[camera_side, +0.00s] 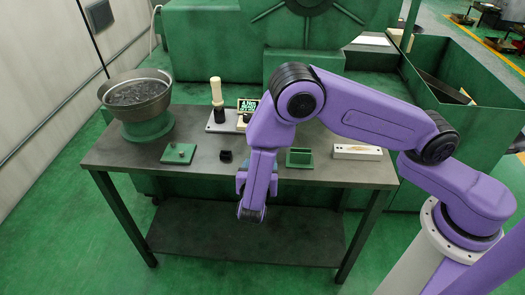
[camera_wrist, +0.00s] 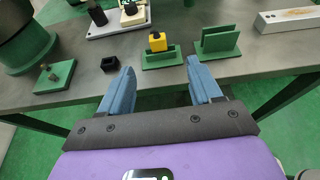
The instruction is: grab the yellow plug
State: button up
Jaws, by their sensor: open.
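The yellow plug (camera_wrist: 157,42) shows in the wrist view, upright on a green holder (camera_wrist: 162,59) near the table's front edge. It has a dark knob on top. In the side view my arm hides it. My gripper (camera_wrist: 160,72) is open and empty, with its two blue fingers spread apart. In the wrist view the plug lies beyond the fingertips, between their lines, with a gap to both. In the side view my gripper (camera_side: 242,183) is at the front edge of the table, and its fingers are partly hidden by my arm.
On the dark table (camera_side: 330,172) stand a slotted green block (camera_side: 299,158), a white bar (camera_side: 357,152), a small black cup (camera_side: 226,156) and a green plate with a peg (camera_side: 178,153). A metal bowl (camera_side: 135,93) is at left. A wooden-handled tool (camera_side: 216,92) stands behind.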

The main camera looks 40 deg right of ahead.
jog(key=x, duration=0.9)
jog(key=shift+w+d, duration=0.1)
jog(key=shift+a+x, duration=0.25)
jog(key=shift+x, duration=2.5)
jog(key=shift+w+f, duration=0.1)
jog(key=shift+w, duration=0.05)
jog(key=c, duration=1)
